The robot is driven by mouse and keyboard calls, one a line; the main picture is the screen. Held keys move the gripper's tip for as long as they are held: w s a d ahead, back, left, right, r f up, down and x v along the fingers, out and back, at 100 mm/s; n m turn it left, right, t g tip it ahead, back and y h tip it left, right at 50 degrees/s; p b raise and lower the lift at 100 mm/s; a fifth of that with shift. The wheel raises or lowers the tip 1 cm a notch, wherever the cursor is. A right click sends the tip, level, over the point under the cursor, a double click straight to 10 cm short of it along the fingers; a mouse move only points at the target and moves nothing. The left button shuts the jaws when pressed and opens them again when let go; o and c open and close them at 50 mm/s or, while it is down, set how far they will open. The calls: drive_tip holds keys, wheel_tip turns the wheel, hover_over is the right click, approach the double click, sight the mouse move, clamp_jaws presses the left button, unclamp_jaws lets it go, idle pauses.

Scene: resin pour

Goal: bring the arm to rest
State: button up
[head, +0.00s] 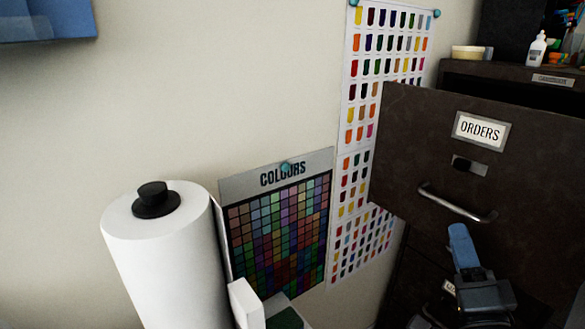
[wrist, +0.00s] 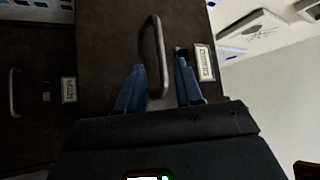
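My gripper (head: 461,236) is at the lower right of the head view, in front of the dark filing cabinet and just below the drawer handle (head: 457,204). In the wrist view my gripper (wrist: 160,63) shows two blue fingers spread apart, with the drawer handle (wrist: 158,55) appearing between them. The fingers are not closed on the handle; I cannot tell the exact gap to it. The drawer labelled ORDERS (head: 425,150) stands pulled out from the cabinet.
A white roll with a black knob (head: 165,265) stands at lower left. A COLOURS chart (head: 280,225) and a swatch poster (head: 362,130) hang on the wall. A white bottle (head: 537,50) stands on the cabinet top (head: 500,72). A lower drawer handle (wrist: 14,93) shows left in the wrist view.

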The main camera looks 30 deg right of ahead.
drive_tip(key=s+a+f+n+y, duration=0.3)
drive_tip(key=s+a+n+y, duration=0.15)
drive_tip(key=a, duration=0.25)
drive_tip(key=s+a+f+n+y, duration=0.3)
drive_tip(key=s+a+f+n, duration=0.1)
drive_tip(key=a+n, duration=0.25)
drive_tip(key=s+a+f+n+g+y, duration=0.1)
drive_tip(key=s+a+n+g+y, duration=0.2)
drive_tip(key=s+a+n+y, duration=0.2)
drive_tip(key=s+a+n, duration=0.3)
drive_tip(key=s+n, duration=0.1)
drive_tip(key=s, duration=0.3)
drive_tip(key=shift+f+y, duration=0.15)
drive_tip(key=shift+y, duration=0.2)
drive_tip(key=shift+s, duration=0.1)
